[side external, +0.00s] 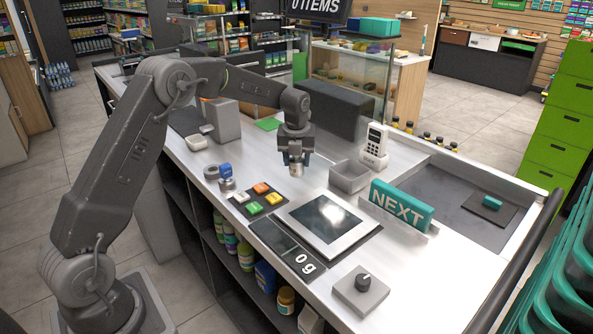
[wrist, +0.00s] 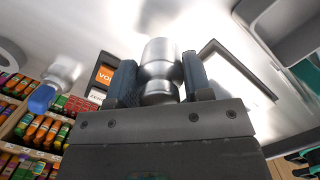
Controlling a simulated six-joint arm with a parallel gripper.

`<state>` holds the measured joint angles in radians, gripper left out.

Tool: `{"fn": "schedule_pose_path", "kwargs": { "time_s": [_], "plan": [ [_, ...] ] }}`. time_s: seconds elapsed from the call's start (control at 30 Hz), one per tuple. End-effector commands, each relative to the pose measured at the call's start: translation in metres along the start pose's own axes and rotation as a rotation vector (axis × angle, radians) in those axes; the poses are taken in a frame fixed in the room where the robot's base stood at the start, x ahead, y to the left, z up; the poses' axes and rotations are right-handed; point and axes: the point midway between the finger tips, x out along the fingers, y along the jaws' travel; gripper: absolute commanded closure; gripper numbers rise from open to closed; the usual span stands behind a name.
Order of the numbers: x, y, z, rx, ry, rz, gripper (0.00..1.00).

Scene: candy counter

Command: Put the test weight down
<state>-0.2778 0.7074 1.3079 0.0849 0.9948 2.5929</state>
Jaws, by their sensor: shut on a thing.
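The test weight (wrist: 160,62) is a shiny silver metal cylinder with a narrower waist. My gripper (wrist: 160,82) is shut on it, with one dark finger on each side. In the side view, my gripper (side external: 295,156) points down over the counter, and the lower end of the weight (side external: 296,168) shows below the fingers. The weight looks upright and above the counter, behind the scale; the exact gap below it is hard to judge. The scale (side external: 353,235) has a pale frame and a dark glass plate, which is empty. Its display (side external: 305,263) reads 0 g.
Coloured buttons (side external: 257,198) sit left of the scale. A knob box (side external: 361,291) is at the front. A dark block (side external: 336,107) stands behind my gripper.

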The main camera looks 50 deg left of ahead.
Motion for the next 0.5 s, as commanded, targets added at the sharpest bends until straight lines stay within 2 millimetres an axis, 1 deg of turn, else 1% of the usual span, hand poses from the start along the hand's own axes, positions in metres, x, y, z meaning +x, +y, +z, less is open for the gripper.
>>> {"fn": "schedule_pose_path", "kwargs": {
  "time_s": [0.27,0.33,0.5],
  "plan": [
    [0.034,0.001,-0.005,0.0,0.001,0.001,1.0],
    [0.037,0.001,-0.005,-0.001,-0.002,-0.001,1.0],
    [0.036,0.001,-0.005,-0.001,-0.002,-0.001,1.0]
  ]
}}
